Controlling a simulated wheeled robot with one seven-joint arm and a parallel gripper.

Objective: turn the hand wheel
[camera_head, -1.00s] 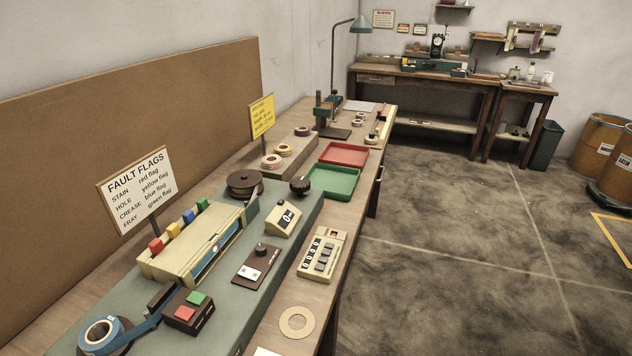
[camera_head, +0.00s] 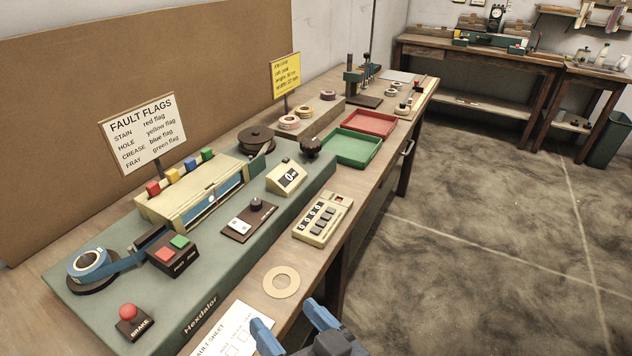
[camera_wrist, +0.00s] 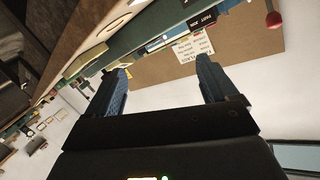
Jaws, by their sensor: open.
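The hand wheel appears to be the dark lobed knob (camera_head: 309,146) at the far right end of the green winding machine (camera_head: 95,255). It stands beyond the small white dial box and beside the green tray. My gripper (camera_head: 285,312) is at the bottom edge of the head view, by the bench's near edge, with its blue fingers apart and nothing between them. It is well short of the wheel. In the wrist view my gripper (camera_wrist: 162,65) is also open and empty. I cannot make out the wheel in that tilted view.
A dark reel (camera_head: 256,140), a green tray (camera_head: 352,148) and a red tray (camera_head: 369,123) are near the wheel. Open floor (camera_head: 470,250) is to the right.

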